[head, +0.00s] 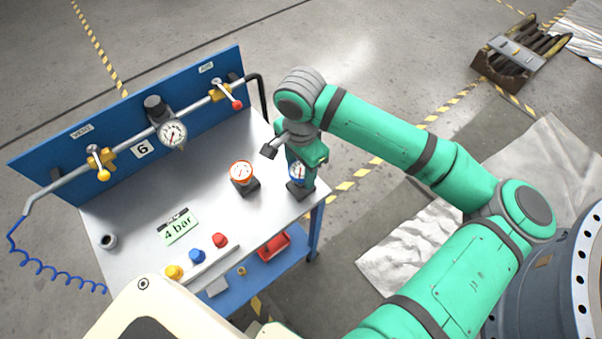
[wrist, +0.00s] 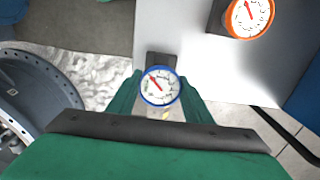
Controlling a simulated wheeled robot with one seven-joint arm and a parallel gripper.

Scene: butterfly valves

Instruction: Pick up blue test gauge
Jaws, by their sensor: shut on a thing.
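The blue test gauge (head: 297,171) has a blue rim and a white dial with a red needle. It is at the right edge of the grey bench top, at a dark block (head: 299,190). My gripper (head: 303,162) is above and around it, shut on the gauge, and partly hides it in the head view. In the wrist view the blue gauge (wrist: 160,86) sits between the two green fingers (wrist: 161,98). I cannot tell whether it is still seated in its block.
An orange gauge (head: 242,173) stands on its own dark block just left of my gripper. A sign reading 4 bar (head: 178,227) and yellow, blue and red caps (head: 197,255) are on the bench (head: 130,200). The blue back panel (head: 60,150) carries a pipe, valves and a gauge.

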